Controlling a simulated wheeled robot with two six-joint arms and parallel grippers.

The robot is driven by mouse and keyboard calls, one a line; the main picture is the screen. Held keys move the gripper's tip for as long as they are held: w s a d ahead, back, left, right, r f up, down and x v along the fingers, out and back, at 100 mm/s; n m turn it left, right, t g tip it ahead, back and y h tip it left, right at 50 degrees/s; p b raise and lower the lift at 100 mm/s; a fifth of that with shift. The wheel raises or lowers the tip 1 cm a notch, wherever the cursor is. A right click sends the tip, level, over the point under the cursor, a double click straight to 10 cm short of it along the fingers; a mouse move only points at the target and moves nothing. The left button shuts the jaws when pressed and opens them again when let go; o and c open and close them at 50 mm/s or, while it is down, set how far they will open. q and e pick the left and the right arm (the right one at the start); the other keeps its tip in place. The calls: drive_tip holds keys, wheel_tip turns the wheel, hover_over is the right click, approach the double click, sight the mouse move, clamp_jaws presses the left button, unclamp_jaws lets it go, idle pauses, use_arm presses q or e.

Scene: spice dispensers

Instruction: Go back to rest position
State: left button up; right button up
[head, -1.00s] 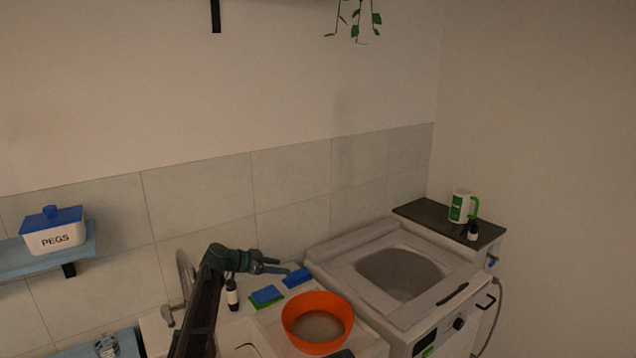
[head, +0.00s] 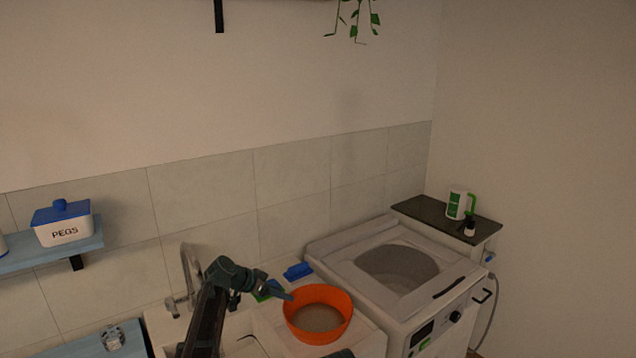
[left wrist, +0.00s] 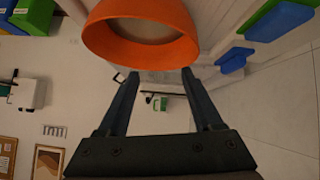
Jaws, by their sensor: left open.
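My left gripper (head: 275,291) is open and empty, with its arm coming up from the bottom of the head view. It is close to the left side of an orange bowl (head: 318,334) on the white counter. In the left wrist view the two fingers of my left gripper (left wrist: 157,88) are spread apart with nothing between them, and the orange bowl (left wrist: 140,50) shows beyond the tips. A dark piece at the bottom edge of the head view may be part of my right arm; its fingers cannot be made out.
Blue sponges (head: 298,271) lie behind the bowl. A tap (head: 188,270) stands behind my left arm. A white washing machine (head: 330,243) is to the right, with a mug (head: 456,205) and small bottle (head: 469,228) on a dark shelf beyond. A PEGS box (head: 62,228) sits on a blue shelf.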

use_arm(q)
drive_tip(key=s+a+f+n+g+y, duration=0.1)
drive_tip(key=s+a+f+n+y, duration=0.15)
drive_tip(key=s, duration=0.85)
drive_tip(key=s+a+f+n+g+y, duration=0.1)
drive_tip(key=s+f+n+g+y, duration=0.15)
drive_tip(key=s, duration=0.85)
drive_tip(key=s+a+f+n+g+y, duration=0.1)
drive_tip(key=s+f+n+y, duration=0.2)
drive_tip(key=s, duration=0.8)
drive_tip(key=s+d+f+m+g+y+b, duration=0.1)
drive_tip(key=s+d+f+b, duration=0.4)
drive_tip(key=d, duration=0.5)
wheel_tip(320, 180, down, 3)
drive_tip(key=m+b, duration=0.1)
drive_tip(key=b, duration=0.2)
drive_tip(key=shift+s+r+m+y, duration=0.15)
drive_tip(key=shift+s+m+y, duration=0.15)
drive_tip(key=shift+s+m, duration=0.1)
drive_tip(key=shift+c, duration=0.2)
